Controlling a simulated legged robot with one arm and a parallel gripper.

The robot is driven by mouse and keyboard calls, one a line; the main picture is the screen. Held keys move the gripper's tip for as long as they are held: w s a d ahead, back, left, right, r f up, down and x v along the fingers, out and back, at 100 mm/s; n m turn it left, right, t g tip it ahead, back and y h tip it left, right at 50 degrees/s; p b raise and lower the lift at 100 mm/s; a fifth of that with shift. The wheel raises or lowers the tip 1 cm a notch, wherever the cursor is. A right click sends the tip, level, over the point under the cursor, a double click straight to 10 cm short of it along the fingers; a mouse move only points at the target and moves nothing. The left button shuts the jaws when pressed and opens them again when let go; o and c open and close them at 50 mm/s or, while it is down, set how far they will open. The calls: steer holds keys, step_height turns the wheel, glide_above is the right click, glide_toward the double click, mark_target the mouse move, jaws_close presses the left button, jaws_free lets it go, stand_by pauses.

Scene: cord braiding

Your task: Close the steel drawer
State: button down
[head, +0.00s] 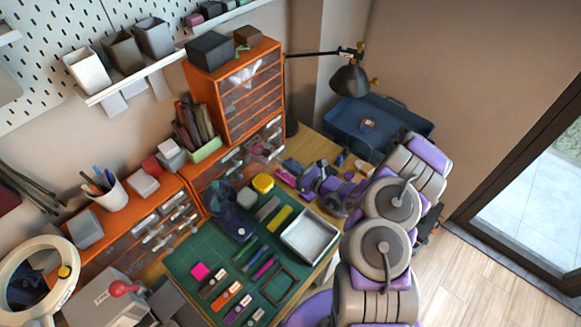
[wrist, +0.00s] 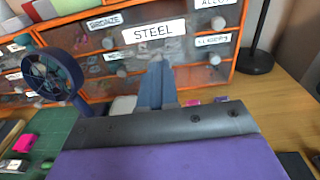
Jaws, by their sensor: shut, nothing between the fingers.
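The steel drawer (wrist: 184,48) is in the orange cabinet, with a white label reading STEEL. Its front looks larger and nearer than its neighbours in the wrist view, so it seems to stand out from the cabinet. In the head view a drawer (head: 262,151) low in the orange cabinet appears pulled out, with small contents showing. My gripper (wrist: 157,84) is shut and empty, pointing at the cabinet just below the STEEL label. I cannot tell whether the fingertips touch the drawer front. In the head view my gripper (head: 308,187) is low on the table, right of the cabinet.
A black lamp (head: 349,80) and a blue case (head: 366,125) are at the back right.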

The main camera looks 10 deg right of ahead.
mark_target(271, 152)
steer(key=b+x, duration=0.5)
steer(key=x, duration=0.5)
steer(key=shift+w+a+r+b, duration=0.1)
steer(key=shift+w+r+b, duration=0.05)
steer(key=shift+w+b, duration=0.15)
steer(key=shift+w+a, duration=0.2)
steer(key=shift+w, duration=0.1)
steer(key=shift+w+d+r, duration=0.1)
steer(key=shift+r, duration=0.3)
steer(key=shift+r, duration=0.1)
